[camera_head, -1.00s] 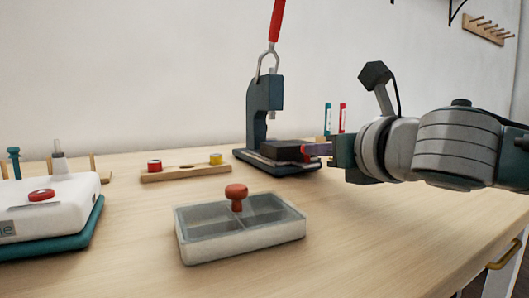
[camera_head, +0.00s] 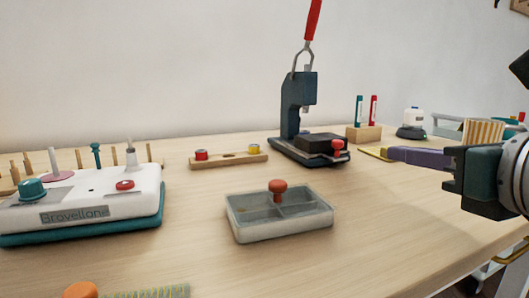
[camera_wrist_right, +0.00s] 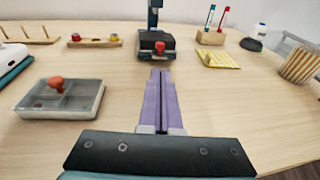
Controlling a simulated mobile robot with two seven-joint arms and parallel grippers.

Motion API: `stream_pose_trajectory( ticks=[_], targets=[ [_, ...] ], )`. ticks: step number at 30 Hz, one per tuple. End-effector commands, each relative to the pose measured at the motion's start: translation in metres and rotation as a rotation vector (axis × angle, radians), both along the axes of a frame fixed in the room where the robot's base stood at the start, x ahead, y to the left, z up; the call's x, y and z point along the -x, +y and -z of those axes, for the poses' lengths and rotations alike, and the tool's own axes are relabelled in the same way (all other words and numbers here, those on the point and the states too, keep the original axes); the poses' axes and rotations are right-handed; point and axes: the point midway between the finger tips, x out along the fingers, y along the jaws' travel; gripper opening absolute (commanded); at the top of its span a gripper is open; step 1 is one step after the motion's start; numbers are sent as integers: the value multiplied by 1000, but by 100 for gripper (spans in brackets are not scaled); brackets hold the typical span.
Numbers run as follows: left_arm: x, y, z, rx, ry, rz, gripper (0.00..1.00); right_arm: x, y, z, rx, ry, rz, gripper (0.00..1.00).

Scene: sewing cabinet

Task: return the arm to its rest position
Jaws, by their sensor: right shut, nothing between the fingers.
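My right arm comes in from the right in the head view. Its purple-fingered gripper (camera_head: 395,153) is shut and empty above the table, to the right of the press. In the right wrist view the two purple fingers (camera_wrist_right: 160,75) lie together and point toward the press base. The dark teal press (camera_head: 297,105) has a raised red handle. A red knob (camera_head: 338,146) sits at the front of its dark block and also shows in the wrist view (camera_wrist_right: 160,47). The fingers are apart from the knob. My left gripper is not in view.
A grey divided tray (camera_head: 280,226) with a red-orange knob stands front centre. A pen block (camera_head: 364,134), yellow piece (camera_wrist_right: 220,60) and striped cup (camera_wrist_right: 300,66) stand right. Wood is bare under the gripper.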

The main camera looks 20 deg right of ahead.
Motion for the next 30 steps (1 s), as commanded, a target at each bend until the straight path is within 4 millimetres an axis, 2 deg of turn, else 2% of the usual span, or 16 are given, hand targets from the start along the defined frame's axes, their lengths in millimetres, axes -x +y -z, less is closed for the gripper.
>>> stream_pose_trajectory(
  ticks=[2, 5, 8, 12, 14, 21, 24, 30],
  targets=[
    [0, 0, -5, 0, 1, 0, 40, 1, 0, -4, -19, 2, 6, 0],
    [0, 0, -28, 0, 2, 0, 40, 4, 3, -19, -129, 18, 42, 0],
    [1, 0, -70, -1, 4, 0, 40, 13, 9, -42, -358, 53, 126, 0],
    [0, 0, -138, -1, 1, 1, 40, 35, 18, -73, -784, 119, 329, 0],
    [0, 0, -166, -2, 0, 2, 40, 46, 22, -84, -964, 144, 433, 0],
    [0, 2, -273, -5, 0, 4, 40, 106, 45, -131, -1614, 204, 945, 0],
    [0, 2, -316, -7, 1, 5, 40, 136, 58, -153, -1837, 200, 1198, 0],
    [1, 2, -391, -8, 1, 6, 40, 193, 86, -200, -2157, 122, 1728, 0]
  ],
)
